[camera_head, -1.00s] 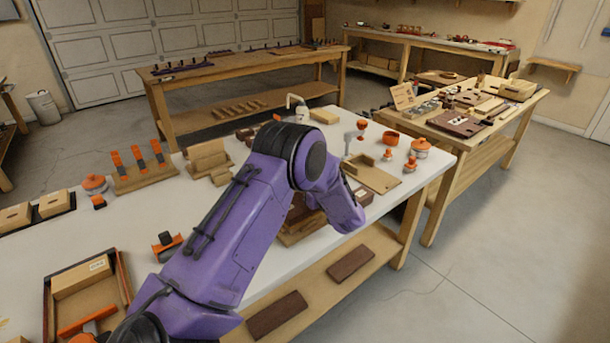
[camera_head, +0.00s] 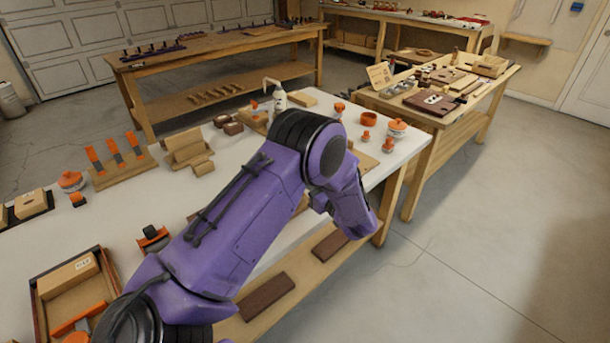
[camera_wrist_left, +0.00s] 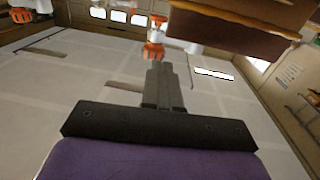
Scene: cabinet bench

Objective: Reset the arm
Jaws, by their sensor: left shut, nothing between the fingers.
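My purple left arm (camera_head: 235,215) reaches over the front of the white-topped bench (camera_head: 125,215), with its elbow high and its forearm pointing down to the right, out past the bench's front edge. Its gripper is hidden in the head view. In the left wrist view the left gripper's dark fingers (camera_wrist_left: 162,85) are together with nothing between them. My right gripper is in neither view.
The bench holds a wooden tray (camera_head: 70,290), an orange-topped rack (camera_head: 120,162), wooden blocks (camera_head: 187,150), a white bottle (camera_head: 279,98) and orange-capped jars (camera_head: 396,128). Another cluttered bench (camera_head: 440,118) stands behind. Floor at the right is clear.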

